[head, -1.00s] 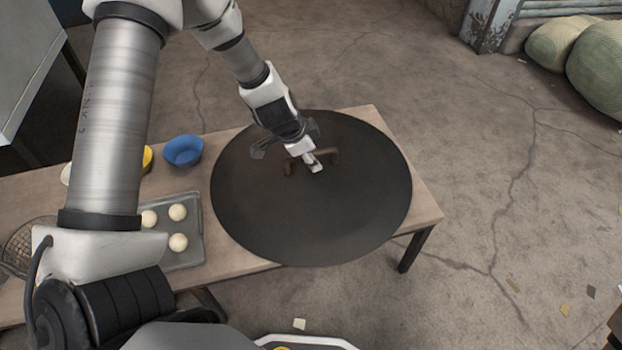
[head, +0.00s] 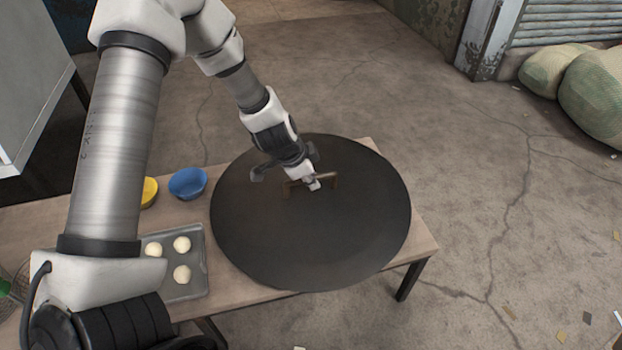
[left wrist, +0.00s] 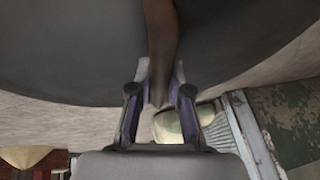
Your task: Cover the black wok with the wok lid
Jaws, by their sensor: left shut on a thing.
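The wok lid (head: 310,240) is a large dark round disc over the right part of the table in the head view. Its brown handle (head: 325,177) stands at its middle. My left gripper (head: 314,185) is shut on this handle. In the left wrist view, the handle (left wrist: 161,45) runs down between the two fingers (left wrist: 160,95), with the lid's dark surface (left wrist: 70,50) behind. The black wok cannot be made out; the lid would hide anything below it. I cannot tell whether the lid rests on something or hangs. My right gripper is not in view.
A wooden table (head: 230,281) carries a metal tray (head: 196,252) with several pale dough balls, left of the lid. A blue bowl (head: 188,183) and a yellow bowl (head: 149,191) stand behind the tray. Open floor lies to the right of the table.

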